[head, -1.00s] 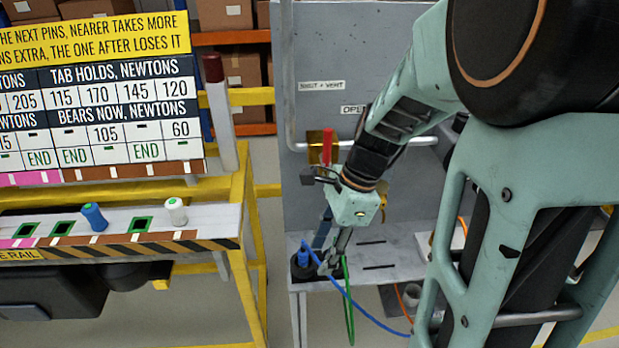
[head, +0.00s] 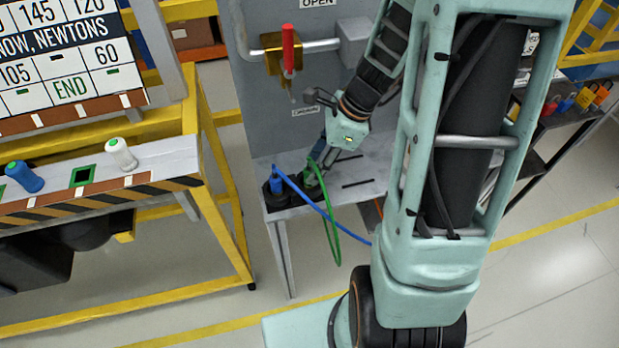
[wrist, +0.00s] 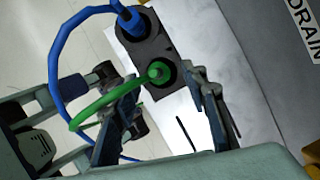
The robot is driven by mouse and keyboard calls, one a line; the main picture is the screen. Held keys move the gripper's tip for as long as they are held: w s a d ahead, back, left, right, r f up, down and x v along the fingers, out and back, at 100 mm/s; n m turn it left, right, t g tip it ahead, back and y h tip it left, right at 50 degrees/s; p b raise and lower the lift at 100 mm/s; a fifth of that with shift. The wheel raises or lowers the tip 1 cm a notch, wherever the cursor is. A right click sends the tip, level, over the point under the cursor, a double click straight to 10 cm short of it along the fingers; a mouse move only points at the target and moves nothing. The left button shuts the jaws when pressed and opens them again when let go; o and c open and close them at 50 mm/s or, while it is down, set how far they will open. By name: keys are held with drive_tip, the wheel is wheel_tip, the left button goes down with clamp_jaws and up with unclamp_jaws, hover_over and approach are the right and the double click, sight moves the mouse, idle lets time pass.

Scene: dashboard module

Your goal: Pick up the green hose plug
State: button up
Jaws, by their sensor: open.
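The green hose plug (wrist: 158,72) sits in a dark socket block (wrist: 133,48) in the wrist view, with its green hose (wrist: 95,108) curving left. My gripper (wrist: 166,88) is open, one finger on each side of the plug. I cannot tell whether either finger touches it. In the head view my gripper (head: 315,178) is low over the shelf (head: 365,168), where it partly hides the plug; the green hose (head: 331,238) loops below the shelf edge. The blue hose plug (wrist: 130,20) sits in the neighbouring socket.
The blue hose (head: 325,213) runs close beside my gripper and down right. A grey panel (head: 255,110) with a red-handled valve (head: 288,50) stands behind the shelf. A yellow-framed bench (head: 215,185) is on the left, with a white peg (head: 121,153) and a blue peg (head: 25,177).

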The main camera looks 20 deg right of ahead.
sight(312, 168)
drive_tip(key=shift+x, duration=1.55)
drive_tip(key=shift+a, duration=0.1)
drive_tip(key=shift+c, duration=0.6)
drive_tip(key=shift+r, duration=0.1)
clamp_jaws()
